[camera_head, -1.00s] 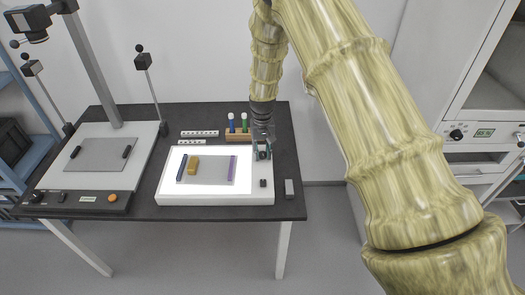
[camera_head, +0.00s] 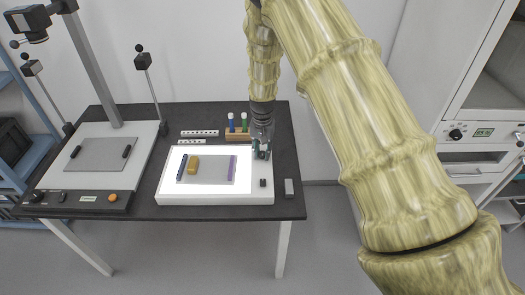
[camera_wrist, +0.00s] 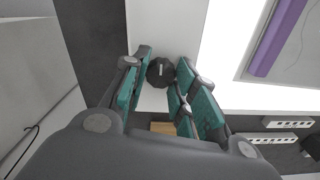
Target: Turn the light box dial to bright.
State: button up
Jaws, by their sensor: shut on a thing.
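The light box (camera_head: 215,199) lies on the dark table with its panel lit white. A dark round dial (camera_wrist: 160,72) with a white pointer mark sits on its pale right-hand strip in the wrist view. My gripper (camera_wrist: 160,75) is shut on this dial, with teal-padded fingers on both sides of it. In the head view my gripper (camera_head: 262,154) is low over the back right of the light box and hides the dial. The dial's scale markings cannot be read.
A small dark block (camera_head: 263,183) sits on the box's front right. On the panel lie a yellow piece (camera_head: 193,165) and a purple strip (camera_head: 232,168). Behind stands a wooden rack (camera_head: 238,135) with blue and green items. A grey block (camera_head: 289,188) lies to the right.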

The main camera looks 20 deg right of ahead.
aim_at(263, 153)
jog(key=shift+w+r, duration=0.1)
jog(key=o, duration=1)
notch_tip(263, 153, up, 12)
jog(key=shift+f, duration=0.1)
